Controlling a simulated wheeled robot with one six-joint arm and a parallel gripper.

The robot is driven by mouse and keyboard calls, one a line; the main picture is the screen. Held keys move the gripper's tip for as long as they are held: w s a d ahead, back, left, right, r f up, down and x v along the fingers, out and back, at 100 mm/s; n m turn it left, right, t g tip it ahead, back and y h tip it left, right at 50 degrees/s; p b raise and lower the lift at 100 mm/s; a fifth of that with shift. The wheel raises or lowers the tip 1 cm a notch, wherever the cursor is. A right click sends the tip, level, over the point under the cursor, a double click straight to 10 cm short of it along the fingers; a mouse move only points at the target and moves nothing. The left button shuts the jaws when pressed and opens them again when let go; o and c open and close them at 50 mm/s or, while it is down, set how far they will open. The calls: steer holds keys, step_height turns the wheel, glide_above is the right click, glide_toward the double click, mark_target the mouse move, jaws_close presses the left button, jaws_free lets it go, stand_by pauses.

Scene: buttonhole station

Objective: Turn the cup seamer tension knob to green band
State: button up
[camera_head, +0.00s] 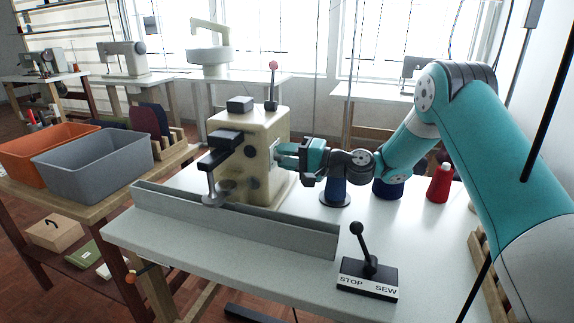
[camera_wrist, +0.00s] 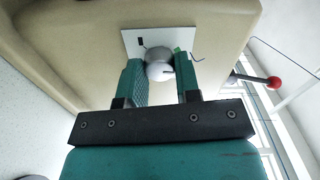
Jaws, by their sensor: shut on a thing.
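The cup seamer (camera_head: 242,135) is a cream machine on the pale work table. Its tension knob (camera_wrist: 160,71) is a small round grey-white knob with a dark mark, in front of a white plate (camera_wrist: 190,42) on the machine's side. A small green patch shows on the plate at the knob's upper right in the wrist view. My gripper (camera_head: 283,157) reaches the machine's right side in the head view. In the wrist view my gripper (camera_wrist: 160,78) has its teal fingers on both sides of the knob, shut on it. In the head view the knob is hidden by my gripper.
A STOP/SEW lever box (camera_head: 368,279) stands at the table's front right. A grey metal rail (camera_head: 235,222) runs along the front. A red-tipped lever (camera_head: 272,85) rises from the machine. Grey and orange bins (camera_head: 92,171) are at left.

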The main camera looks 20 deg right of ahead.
steer(key=shift+f+n+b, duration=0.1)
steer(key=shift+n+b, duration=0.35)
steer(key=shift+n, duration=0.15)
steer(key=shift+s, duration=0.1)
steer(key=o, duration=0.9)
steer(key=shift+d, duration=0.1)
